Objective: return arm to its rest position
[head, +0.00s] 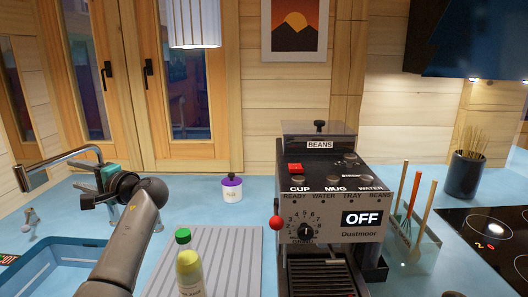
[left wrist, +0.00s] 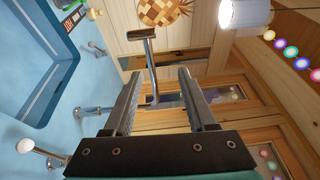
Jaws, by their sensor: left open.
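My left arm (head: 130,235) reaches in from the lower left in the head view, over the edge of the blue sink. Its gripper (head: 82,186) is beside the metal tap, seen from behind. In the left wrist view the gripper (left wrist: 160,75) has its two dark fingers spread apart, with nothing held between them. The tap (left wrist: 150,65) shows behind the gap between the fingers; I cannot tell whether they touch it. My right gripper is not in view.
The blue sink (head: 40,268) is at the lower left. A green-capped bottle (head: 189,268) stands on the grey ribbed board (head: 232,250). A purple-lidded jar (head: 231,188) stands behind. The coffee machine (head: 330,180), utensils and hob (head: 490,228) are to the right. Windows are behind the arm.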

